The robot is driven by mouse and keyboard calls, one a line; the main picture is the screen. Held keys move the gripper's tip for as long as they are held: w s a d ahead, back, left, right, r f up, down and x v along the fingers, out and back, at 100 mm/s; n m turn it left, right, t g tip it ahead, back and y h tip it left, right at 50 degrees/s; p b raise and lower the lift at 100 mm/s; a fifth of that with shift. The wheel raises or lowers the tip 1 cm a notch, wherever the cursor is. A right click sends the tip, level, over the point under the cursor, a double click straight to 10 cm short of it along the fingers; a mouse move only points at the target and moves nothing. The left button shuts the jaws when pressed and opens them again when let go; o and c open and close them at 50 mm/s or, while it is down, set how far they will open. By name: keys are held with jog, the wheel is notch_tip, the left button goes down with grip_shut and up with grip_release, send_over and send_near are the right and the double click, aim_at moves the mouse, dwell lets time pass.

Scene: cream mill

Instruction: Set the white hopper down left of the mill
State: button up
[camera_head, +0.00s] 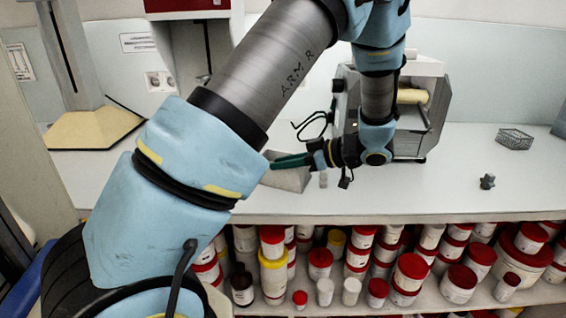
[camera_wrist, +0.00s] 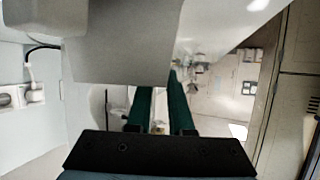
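The mill (camera_head: 408,118), a grey box with a pale roller, stands on the counter, partly behind my arm. The white hopper (camera_head: 290,182), looking light grey with slanted sides, is left of the mill, at the counter's front. My arm hides some of it, and I cannot tell whether it touches the counter. My gripper (camera_head: 284,161) points left, its green fingers crossing in front of the hopper. In the wrist view the hopper (camera_wrist: 130,45) fills the upper middle and covers the left fingertip. The fingers (camera_wrist: 160,95) show a narrow gap; whether they clasp the hopper is unclear.
A small clear piece (camera_head: 323,180) stands between hopper and mill. A wire basket (camera_head: 514,139) and a small dark part (camera_head: 487,182) lie on the right. The counter (camera_head: 450,170) is mostly bare there. Several red-lidded jars (camera_head: 409,273) fill the shelf below.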

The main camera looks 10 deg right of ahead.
jog(key=shift+o, duration=1.4)
jog(key=b+v, duration=0.3)
jog(key=v, duration=0.9)
jog(key=shift+r, duration=0.25)
